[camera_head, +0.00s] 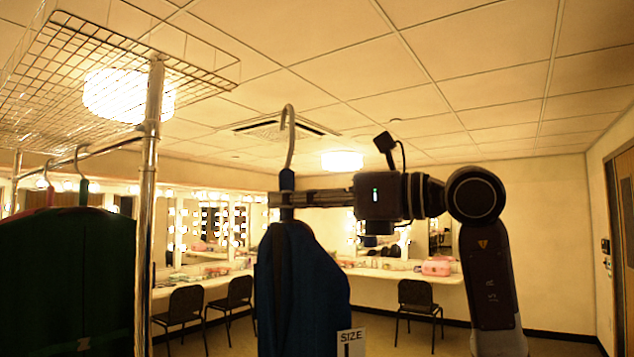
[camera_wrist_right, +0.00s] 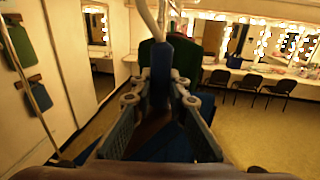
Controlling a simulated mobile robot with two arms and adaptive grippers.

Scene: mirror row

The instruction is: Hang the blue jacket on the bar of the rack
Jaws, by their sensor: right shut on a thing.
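The blue jacket (camera_head: 300,290) hangs upright from a hanger with a pale hook (camera_head: 288,140) and a blue neck. My right gripper (camera_head: 285,198) is shut on the hanger's neck, below the hook. In the right wrist view the blue neck (camera_wrist_right: 160,75) stands between the two fingers. The rack's bar (camera_head: 105,146) is at the left, behind its chrome upright (camera_head: 150,200). The jacket is right of the upright, apart from the bar in the picture. The hook's open end is in the air. My left gripper is not in view.
A dark green garment (camera_head: 75,270) hangs on the rack, with other hanger hooks beside it. A wire shelf (camera_head: 90,75) is above the bar. Chairs (camera_head: 185,305) and lit mirror counters (camera_head: 385,275) stand behind.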

